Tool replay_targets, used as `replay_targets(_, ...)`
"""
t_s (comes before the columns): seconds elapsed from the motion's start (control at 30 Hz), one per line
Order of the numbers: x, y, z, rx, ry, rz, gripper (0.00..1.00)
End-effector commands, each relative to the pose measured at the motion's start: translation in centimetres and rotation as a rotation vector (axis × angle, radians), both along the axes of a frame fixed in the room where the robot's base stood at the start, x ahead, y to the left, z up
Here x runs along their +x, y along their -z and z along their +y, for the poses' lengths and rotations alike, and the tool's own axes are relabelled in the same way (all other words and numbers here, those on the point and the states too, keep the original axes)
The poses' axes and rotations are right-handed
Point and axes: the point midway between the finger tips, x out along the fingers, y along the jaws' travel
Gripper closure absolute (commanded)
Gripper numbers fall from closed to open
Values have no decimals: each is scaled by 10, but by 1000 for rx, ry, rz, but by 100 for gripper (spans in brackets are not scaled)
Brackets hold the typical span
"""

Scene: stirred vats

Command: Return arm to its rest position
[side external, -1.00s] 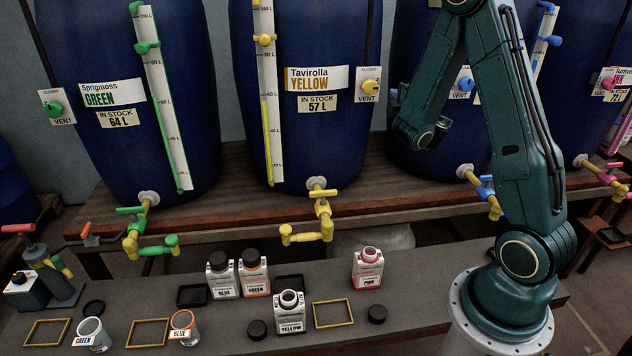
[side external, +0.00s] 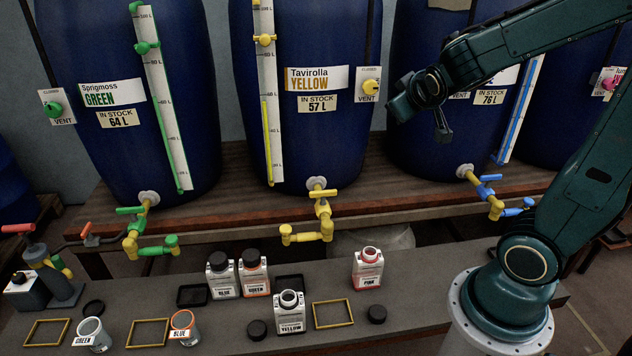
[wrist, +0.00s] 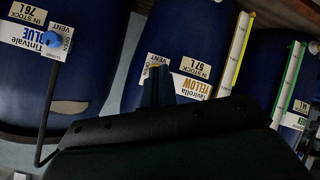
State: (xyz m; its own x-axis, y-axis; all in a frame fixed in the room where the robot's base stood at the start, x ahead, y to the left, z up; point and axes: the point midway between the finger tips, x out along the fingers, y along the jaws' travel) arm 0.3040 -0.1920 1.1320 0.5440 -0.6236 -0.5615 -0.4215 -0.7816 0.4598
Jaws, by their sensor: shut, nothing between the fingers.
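My gripper (side external: 441,127) hangs in the air in front of the blue-labelled vat (side external: 445,70), above and right of the bench bottles. It is dark, its fingers are together and it holds nothing. My arm reaches in from the right side of the picture. In the wrist view the dark gripper (wrist: 157,88) lies in front of the yellow-labelled vat (wrist: 185,50), seen rotated. It hides part of that vat's front and its vent.
Taps line the vat shelf (side external: 240,213). Air above the bench is clear.

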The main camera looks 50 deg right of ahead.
Motion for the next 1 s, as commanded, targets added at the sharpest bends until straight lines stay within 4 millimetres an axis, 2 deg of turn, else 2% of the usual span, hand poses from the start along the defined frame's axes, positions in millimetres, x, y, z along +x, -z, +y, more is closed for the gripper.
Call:
replay_targets(0.27,-28,-4,79,284,-113,31,100)
replay_targets(0.4,-50,-7,119,398,-190,81,100)
replay_targets(0.6,-90,-11,166,508,-304,173,100)
replay_targets(0.8,-119,-12,188,548,-372,244,100)
replay_targets(1.0,-125,-12,193,556,-387,263,100)
